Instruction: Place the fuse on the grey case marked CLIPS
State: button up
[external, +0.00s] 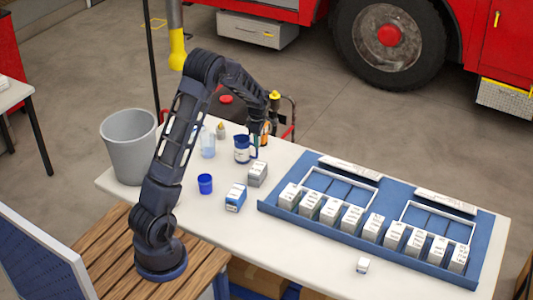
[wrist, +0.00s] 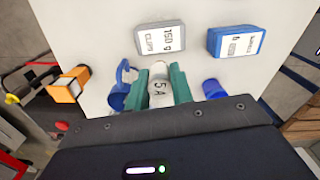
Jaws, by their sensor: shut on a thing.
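The fuse (wrist: 160,94) is a pale cylinder with a "5 A" label. My gripper (wrist: 161,76), with green fingers, is shut on it. The grey case (wrist: 160,38), with a white label reading CLIPS and 150 g, lies on the table ahead of the fingers in the wrist view, clear of the fuse. In the external view the grey case (external: 257,173) is on the table in front of my gripper (external: 259,138), which is beside the blue jug. The fuse cannot be made out there.
A blue case (external: 235,197) stands close to the grey case. A blue jug (external: 242,150), a clear cup (external: 208,146) and a blue cup (external: 205,184) are nearby. A blue rack (external: 268,207) with several white boxes fills the right.

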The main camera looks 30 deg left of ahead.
notch_tip(320, 180, down, 12)
jog(key=shift+r, duration=0.25)
dwell(0.3)
jog(key=shift+f, duration=0.15)
jog(key=o, duration=1)
